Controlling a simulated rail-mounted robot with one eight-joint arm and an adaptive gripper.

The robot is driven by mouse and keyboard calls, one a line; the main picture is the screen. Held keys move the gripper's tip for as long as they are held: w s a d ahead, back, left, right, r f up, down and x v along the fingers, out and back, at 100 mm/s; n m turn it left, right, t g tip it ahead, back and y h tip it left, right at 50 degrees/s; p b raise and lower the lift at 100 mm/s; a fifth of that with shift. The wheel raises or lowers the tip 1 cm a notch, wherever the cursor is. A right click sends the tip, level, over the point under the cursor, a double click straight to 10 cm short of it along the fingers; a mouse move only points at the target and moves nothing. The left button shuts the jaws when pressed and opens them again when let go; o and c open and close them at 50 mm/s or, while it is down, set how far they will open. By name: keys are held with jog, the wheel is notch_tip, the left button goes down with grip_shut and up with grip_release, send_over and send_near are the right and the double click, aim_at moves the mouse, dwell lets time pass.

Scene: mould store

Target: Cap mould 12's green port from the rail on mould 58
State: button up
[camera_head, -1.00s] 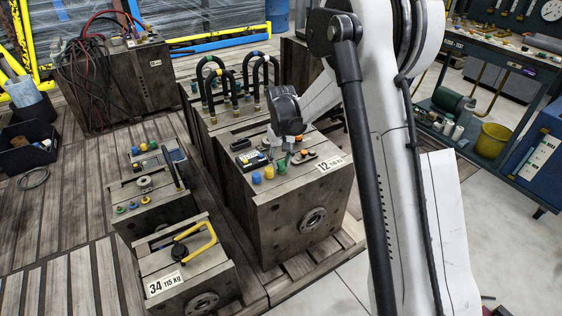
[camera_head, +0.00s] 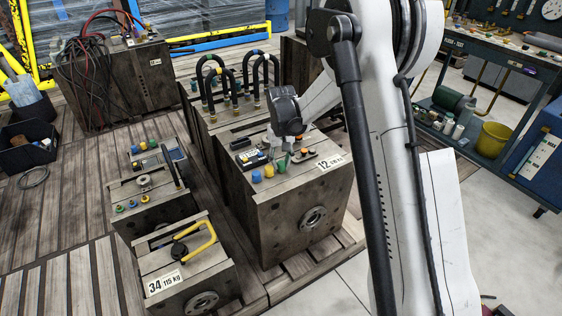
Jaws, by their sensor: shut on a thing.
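Mould 12 (camera_head: 283,215) is a large brown block with a white "12" label on its top. My gripper (camera_head: 285,150) reaches down over the middle of its top and is shut on a small green cap (camera_head: 287,161). The fingers hide much of the spot, so I cannot tell whether the cap is seated on a port. Yellow (camera_head: 268,171) and blue (camera_head: 256,177) caps stand to the left of it on the same top. A smaller mould at the left carries a row of coloured caps (camera_head: 144,146); its number is not readable.
Mould 34 (camera_head: 190,270), with a yellow handle (camera_head: 200,240), stands at the front left. Tall dark hoses (camera_head: 228,85) arch behind mould 12. A bench (camera_head: 490,60) is at the right. Bare floor lies right of the pallet.

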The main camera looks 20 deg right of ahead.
jog(key=o, duration=0.8)
jog(key=shift+o, duration=0.2)
